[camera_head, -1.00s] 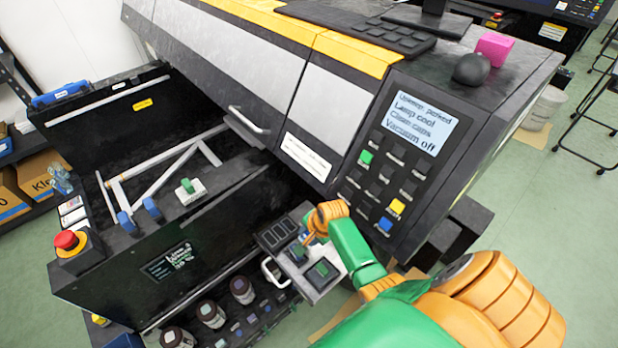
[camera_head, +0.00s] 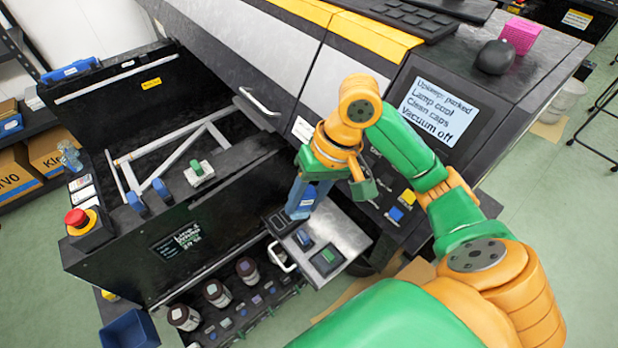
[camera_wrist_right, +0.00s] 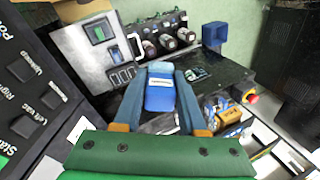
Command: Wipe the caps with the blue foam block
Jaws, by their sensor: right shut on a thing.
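The blue foam block (camera_head: 308,196) is held in my right gripper (camera_head: 298,206), tilted, beside the far left end of the pulled-out tray (camera_head: 345,236). In the right wrist view the block (camera_wrist_right: 160,94) has a white label and sits between both fingers of my right gripper (camera_wrist_right: 160,82). Dark rectangular caps (camera_head: 277,221) lie in a row at the tray's left end, close to the fingertips and partly hidden by them. They also show in the right wrist view (camera_wrist_right: 121,76). Whether the block touches them I cannot tell. My left gripper is out of view.
The tray also holds a small blue piece (camera_head: 303,238) and a green pad (camera_head: 327,256). Its bent handle (camera_head: 280,258) sticks out left. Several ink bottles (camera_head: 216,292) stand below. The printer's control panel (camera_head: 436,110) rises behind my right arm. A red stop button (camera_head: 76,218) is far left.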

